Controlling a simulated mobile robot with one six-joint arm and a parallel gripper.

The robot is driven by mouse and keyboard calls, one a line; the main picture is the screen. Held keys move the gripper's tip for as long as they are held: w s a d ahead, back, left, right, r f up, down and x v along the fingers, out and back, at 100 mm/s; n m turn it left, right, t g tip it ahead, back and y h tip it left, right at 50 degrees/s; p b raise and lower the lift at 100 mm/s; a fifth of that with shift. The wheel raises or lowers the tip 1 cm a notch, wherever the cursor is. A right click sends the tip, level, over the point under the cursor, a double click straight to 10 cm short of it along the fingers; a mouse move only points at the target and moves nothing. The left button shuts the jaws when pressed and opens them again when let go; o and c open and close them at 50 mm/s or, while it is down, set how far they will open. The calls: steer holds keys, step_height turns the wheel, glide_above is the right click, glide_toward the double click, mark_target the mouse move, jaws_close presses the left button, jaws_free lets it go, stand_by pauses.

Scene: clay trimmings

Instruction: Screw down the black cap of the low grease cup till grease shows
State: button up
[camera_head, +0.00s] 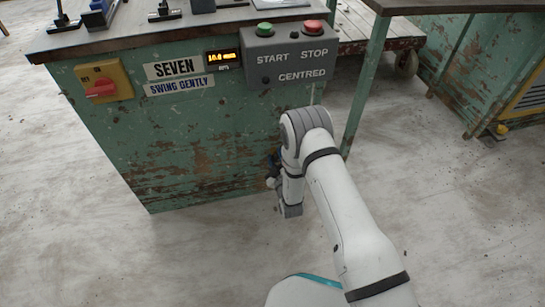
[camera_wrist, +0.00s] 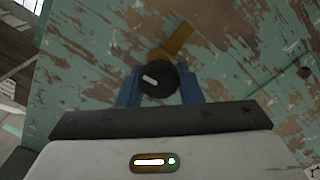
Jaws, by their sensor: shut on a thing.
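The black cap (camera_wrist: 153,83) of the grease cup shows in the wrist view, round, with a short pale mark on its face. A brass-coloured part (camera_wrist: 178,41) sticks out behind it against the green cabinet side. My gripper (camera_wrist: 158,88) has its two blue fingers on either side of the cap and is shut on it. No grease can be made out around the cap. In the head view my arm reaches low at the cabinet's right end, and the cap is hidden there.
The worn green cabinet (camera_head: 190,150) carries a red switch (camera_head: 100,87), a small display (camera_head: 224,57) and a grey START/STOP box (camera_head: 290,58). A table leg (camera_head: 364,85) stands close right of my arm. The floor in front is clear.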

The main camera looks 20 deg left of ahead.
steer(key=shift+s+d+f, duration=0.15)
steer(key=shift+d+f, duration=0.1)
steer(key=shift+f, duration=0.15)
stand_by(0.3)
steer(key=o, duration=0.7)
steer(key=shift+o, duration=1.3)
steer(key=shift+a+r, duration=0.1)
steer(key=shift+r, duration=0.1)
steer(key=p+v, duration=0.2)
steer(key=v, duration=0.5)
steer(key=shift+s+p, duration=0.3)
steer(key=shift+p, duration=0.1)
